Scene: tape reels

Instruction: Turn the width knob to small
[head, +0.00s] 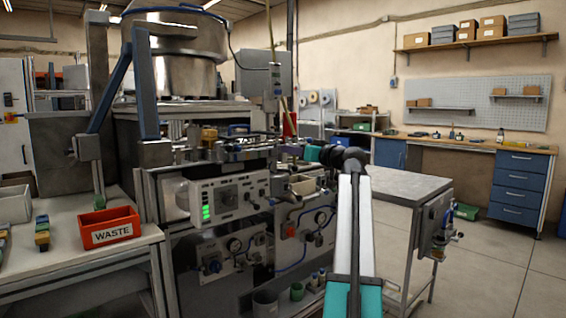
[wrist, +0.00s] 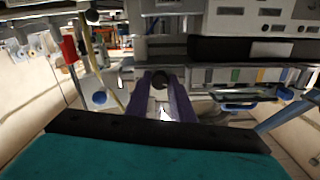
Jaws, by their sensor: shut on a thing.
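In the head view my gripper (head: 292,150) is small, reaching left from my dark wrist joint to the rail on top of the machine. The knob is hidden or too small to make out there.
A control box (head: 228,200) with green lights and panels with gauges and knobs fill the machine front below. A steel bowl (head: 175,55) stands above. A red WASTE bin (head: 109,226) is on the left table. A grey side table (head: 405,184) is bare at right.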

